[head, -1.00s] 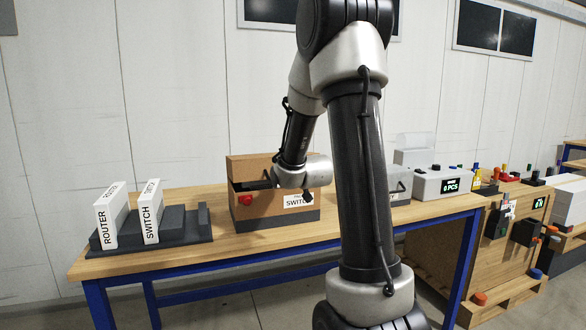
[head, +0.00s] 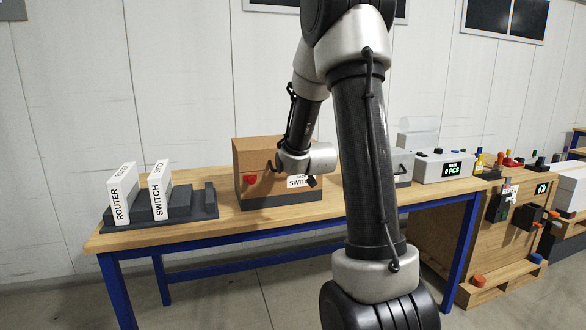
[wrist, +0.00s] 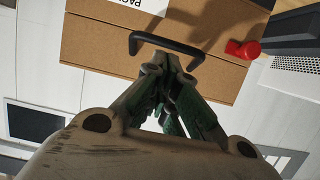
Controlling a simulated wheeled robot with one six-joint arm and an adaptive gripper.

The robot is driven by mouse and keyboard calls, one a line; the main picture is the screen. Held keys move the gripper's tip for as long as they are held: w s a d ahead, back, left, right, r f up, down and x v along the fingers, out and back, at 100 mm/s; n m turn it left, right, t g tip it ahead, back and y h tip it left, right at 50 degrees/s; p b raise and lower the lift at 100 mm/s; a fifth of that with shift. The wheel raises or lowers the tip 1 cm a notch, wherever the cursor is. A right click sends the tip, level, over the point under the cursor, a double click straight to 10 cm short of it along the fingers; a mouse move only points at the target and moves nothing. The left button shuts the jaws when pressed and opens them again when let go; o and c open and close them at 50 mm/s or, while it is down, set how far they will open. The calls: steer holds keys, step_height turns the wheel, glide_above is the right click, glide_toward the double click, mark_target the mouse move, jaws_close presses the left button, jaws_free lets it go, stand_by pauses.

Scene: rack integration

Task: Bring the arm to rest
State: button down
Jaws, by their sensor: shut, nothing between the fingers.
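My gripper (wrist: 168,64) is shut and empty in the wrist view. Its fingertips are close to the black bar handle (wrist: 166,43) on the front of a brown box; I cannot tell whether they touch it. In the head view the brown box (head: 262,155) stands on the workbench, with my arm's wrist (head: 308,159) in front of it. The gripper's fingers are hard to make out there. The box's red knob (head: 250,179) also shows in the wrist view (wrist: 243,49). A label reading SWITCH is partly hidden by my wrist.
On the wooden bench (head: 235,222), a dark rack holds the white ROUTER (head: 120,196) and SWITCH (head: 159,190) units at the left. A grey counter device (head: 444,168) stands at the right. Bare bench lies along the front edge. A wooden panel with controls is further right.

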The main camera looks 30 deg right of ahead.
steer(key=s+a+f+g+y, duration=0.1)
steer(key=s+a+f+g, duration=0.15)
steer(key=s+f, duration=0.45)
steer(key=s+a+f+g+y, duration=0.1)
steer(key=s+f+g, duration=0.3)
steer(key=f, duration=0.6)
steer(key=s+a+r+n+g+y, duration=0.1)
steer(key=s+a+r, duration=0.5)
steer(key=s+r, duration=0.4)
steer(key=s+a+r+n+g+y, duration=0.1)
steer(key=s+a+r, duration=0.6)
steer(key=s, duration=0.8)
step_height(320, 180, up, 3)
steer(key=shift+a+r+n+g, duration=0.1)
steer(key=shift+a+n+g, duration=0.1)
steer(key=shift+n+g, duration=0.35)
steer(key=c, duration=2.2)
jaws_free()
